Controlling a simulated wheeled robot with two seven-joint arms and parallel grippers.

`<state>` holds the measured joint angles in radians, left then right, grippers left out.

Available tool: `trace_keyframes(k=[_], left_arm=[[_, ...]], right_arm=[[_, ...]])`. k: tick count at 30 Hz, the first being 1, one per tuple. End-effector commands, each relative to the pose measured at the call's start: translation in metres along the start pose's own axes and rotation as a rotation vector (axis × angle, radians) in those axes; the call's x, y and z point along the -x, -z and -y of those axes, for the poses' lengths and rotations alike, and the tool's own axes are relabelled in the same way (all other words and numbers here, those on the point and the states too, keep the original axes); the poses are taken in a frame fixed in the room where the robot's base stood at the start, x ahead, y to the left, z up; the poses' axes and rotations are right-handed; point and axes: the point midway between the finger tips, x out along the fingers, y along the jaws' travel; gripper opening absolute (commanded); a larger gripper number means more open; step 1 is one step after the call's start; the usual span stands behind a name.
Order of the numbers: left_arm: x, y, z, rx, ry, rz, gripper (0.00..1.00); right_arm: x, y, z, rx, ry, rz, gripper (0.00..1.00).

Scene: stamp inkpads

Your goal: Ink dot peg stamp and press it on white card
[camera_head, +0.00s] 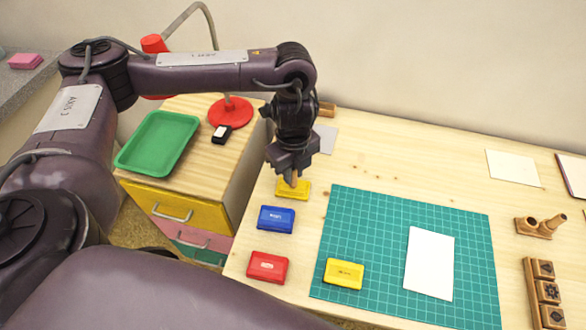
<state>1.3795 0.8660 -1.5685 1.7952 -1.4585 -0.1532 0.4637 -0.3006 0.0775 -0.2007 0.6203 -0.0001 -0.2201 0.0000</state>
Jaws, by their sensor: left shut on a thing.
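My left gripper (292,172) points down at the back left of the table and is shut on a small wooden piece, probably the peg stamp (293,181). Most of it is hidden by the fingers. Its lower end is over a yellow inkpad piece (285,192); I cannot tell if they touch. A labelled yellow piece (344,273) lies on the green mat's left front. The blue inkpad (276,219) and red inkpad (267,267) lie left of the mat. The white card (429,262) lies flat on the mat's right half. My right gripper is out of view.
The green cutting mat (390,210) covers the table's middle. A wooden holder (535,228) and a row of wooden block stamps (547,291) stand at right. A pale sheet (513,168) lies at the back right. A green tray (158,142) and red lamp base (230,111) are on the drawer cabinet.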

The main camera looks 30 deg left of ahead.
Motion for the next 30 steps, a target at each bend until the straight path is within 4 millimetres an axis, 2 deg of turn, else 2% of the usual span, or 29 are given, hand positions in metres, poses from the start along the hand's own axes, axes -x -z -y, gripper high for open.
trace_keyframes(k=[30], left_arm=[[-0.0064, 0.0002, 0.0001, 0.0, 0.0, 0.0, 0.02]], right_arm=[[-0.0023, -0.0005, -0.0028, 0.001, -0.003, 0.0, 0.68]])
